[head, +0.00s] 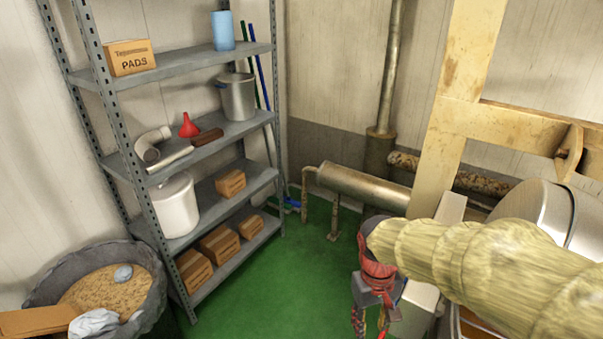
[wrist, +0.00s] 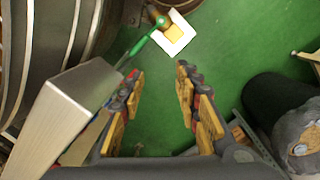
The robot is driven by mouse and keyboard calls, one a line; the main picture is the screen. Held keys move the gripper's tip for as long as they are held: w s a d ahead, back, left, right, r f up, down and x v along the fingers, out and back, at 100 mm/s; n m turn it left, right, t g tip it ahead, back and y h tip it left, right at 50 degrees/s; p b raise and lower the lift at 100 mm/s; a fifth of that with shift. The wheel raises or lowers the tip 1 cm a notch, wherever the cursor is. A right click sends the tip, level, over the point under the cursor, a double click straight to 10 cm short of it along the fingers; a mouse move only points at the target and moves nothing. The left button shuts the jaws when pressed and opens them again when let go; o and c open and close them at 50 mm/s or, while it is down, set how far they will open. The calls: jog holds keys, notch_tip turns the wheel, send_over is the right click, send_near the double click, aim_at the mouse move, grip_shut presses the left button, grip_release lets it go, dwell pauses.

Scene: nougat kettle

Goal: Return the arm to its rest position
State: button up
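My arm (head: 470,255), in a pale yellow ribbed cover, reaches in from the right side of the head view. My gripper hangs at its end, pointing down over the green floor; its fingers (head: 371,322) are cut off at the bottom edge. In the wrist view my gripper (wrist: 159,70) is open. Its two wood-coloured finger pads stand well apart, with only green floor visible between them. It holds nothing.
A metal kettle (wrist: 50,45) and a steel box (wrist: 65,112) stand close left of my gripper. A green handle (wrist: 139,46) is ahead. Shelving (head: 200,78) and a grey bin (head: 153,283) stand left. A beige frame (head: 447,150) stands right. Floor (head: 300,270) between is clear.

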jog(key=s+d+r+m+t, duration=0.2)
jog(key=s+r+t, duration=0.4)
jog(key=s+r, duration=0.4)
notch_tip(320, 180, up, 4)
jog(key=shift+s+d+f+y, duration=0.15)
jog(key=shift+s+d+y, duration=0.25)
jog(key=shift+d, duration=0.15)
jog(key=shift+d+m, duration=0.1)
jog(key=shift+m, duration=0.2)
